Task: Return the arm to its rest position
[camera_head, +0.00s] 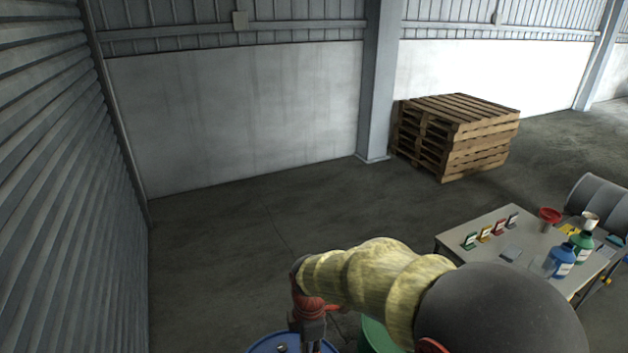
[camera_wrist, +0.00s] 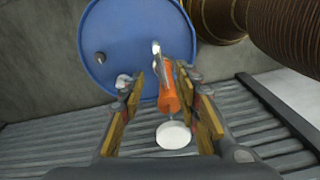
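My arm (camera_head: 375,278), in a yellow sleeve, reaches out to the left in the head view. My gripper (camera_wrist: 161,85) points at a blue drum (camera_wrist: 118,45) in the wrist view. Its two yellow-padded fingers stand apart, so it looks open. An orange piece with a curved metal hook (camera_wrist: 167,92) shows between the fingers, nearer the right one. I cannot tell whether it touches that finger. A white disc (camera_wrist: 173,135) shows below it. In the head view the drum's rim (camera_head: 262,344) shows at the bottom edge, beneath my gripper; the fingertips are not clear there.
A green drum (camera_head: 372,336) is partly hidden behind my arm. A table (camera_head: 487,232) with bottles, small coloured cards and a red funnel (camera_head: 549,216) stands at right. Pallets (camera_head: 457,135) are stacked at the back. A ribbed shutter wall (camera_head: 55,170) is at left. The middle floor is clear.

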